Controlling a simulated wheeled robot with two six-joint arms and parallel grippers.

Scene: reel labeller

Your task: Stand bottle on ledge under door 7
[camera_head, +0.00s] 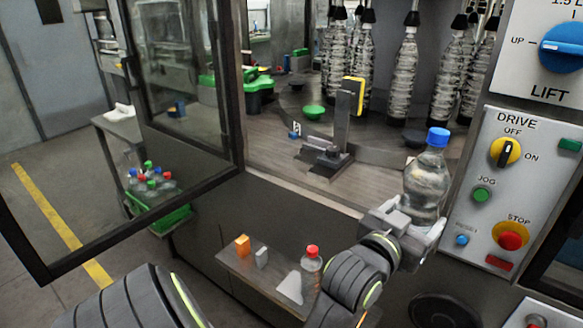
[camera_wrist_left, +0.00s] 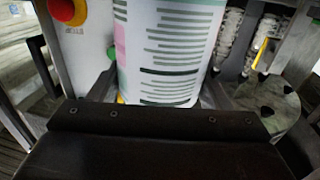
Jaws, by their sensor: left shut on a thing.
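A clear bottle with a blue cap (camera_head: 427,178) is held upright in front of the machine, left of the drive panel. My left gripper (camera_head: 408,222) is shut on its lower part. In the left wrist view the bottle (camera_wrist_left: 170,45) fills the middle between the fingers and shows a white label with green and pink areas and dark lines. A low ledge (camera_head: 232,262) sticks out below the machine opening, down and left of the held bottle. I cannot read a door number 7. My right gripper is not in view.
The ledge carries an orange block (camera_head: 242,245), a grey block (camera_head: 262,257), a white piece (camera_head: 290,287) and a red-capped bottle (camera_head: 311,268). An open glass door (camera_head: 232,90) hangs at left. The drive panel (camera_head: 515,190) stands close right of the held bottle.

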